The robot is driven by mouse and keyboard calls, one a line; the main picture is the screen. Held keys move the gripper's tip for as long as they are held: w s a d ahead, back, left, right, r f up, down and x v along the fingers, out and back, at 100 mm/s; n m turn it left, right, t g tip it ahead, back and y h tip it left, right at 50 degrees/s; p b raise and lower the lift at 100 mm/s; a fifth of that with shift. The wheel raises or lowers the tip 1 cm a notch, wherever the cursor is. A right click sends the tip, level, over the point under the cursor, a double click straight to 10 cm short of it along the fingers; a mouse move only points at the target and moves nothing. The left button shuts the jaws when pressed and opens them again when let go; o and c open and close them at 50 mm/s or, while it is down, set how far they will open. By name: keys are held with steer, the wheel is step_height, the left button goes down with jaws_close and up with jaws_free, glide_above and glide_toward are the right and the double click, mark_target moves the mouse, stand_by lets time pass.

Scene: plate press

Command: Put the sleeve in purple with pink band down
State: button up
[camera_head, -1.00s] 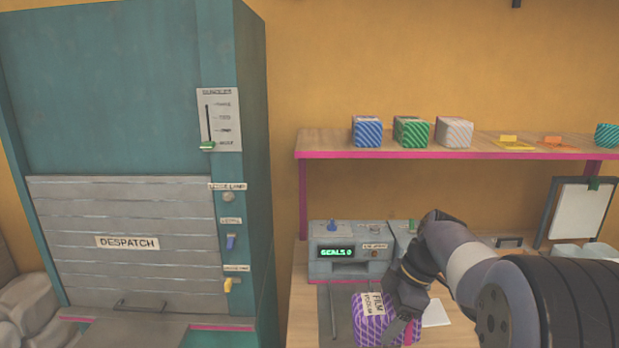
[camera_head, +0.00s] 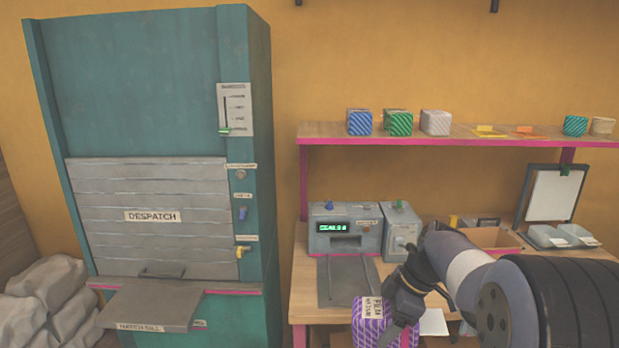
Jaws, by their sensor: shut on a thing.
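The purple patterned sleeve (camera_head: 371,325) has a white lettered label on its front and is cut off by the bottom edge of the picture. My gripper (camera_head: 401,316) reaches down onto its right side and is shut on it. The sleeve is in front of the bench's front edge. Its underside is out of view, and part of its right side is hidden behind the gripper. I cannot clearly make out the pink band.
A teal despatch cabinet (camera_head: 150,90) with a protruding hatch sill (camera_head: 150,306) stands at left. The bench (camera_head: 303,290) bears a sealing machine (camera_head: 343,240) with a grey plate before it. A shelf (camera_head: 450,137) above holds several wrapped boxes. Grey sacks (camera_head: 45,300) lie at far left.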

steer(key=shift+w+f+m, duration=0.15)
steer(key=shift+f+m, duration=0.25)
steer(key=shift+f, duration=0.05)
steer(key=shift+d+f+m+t, duration=0.1)
steer(key=shift+f+m+t, duration=0.2)
steer(key=shift+f+m, duration=0.1)
step_height(320, 180, down, 14)
steer(key=w+m+t+h, duration=0.2)
steer(key=m+t+h, duration=0.1)
steer(key=m, duration=1.1)
steer(key=shift+a+h, duration=0.25)
steer(key=shift+h, duration=0.45)
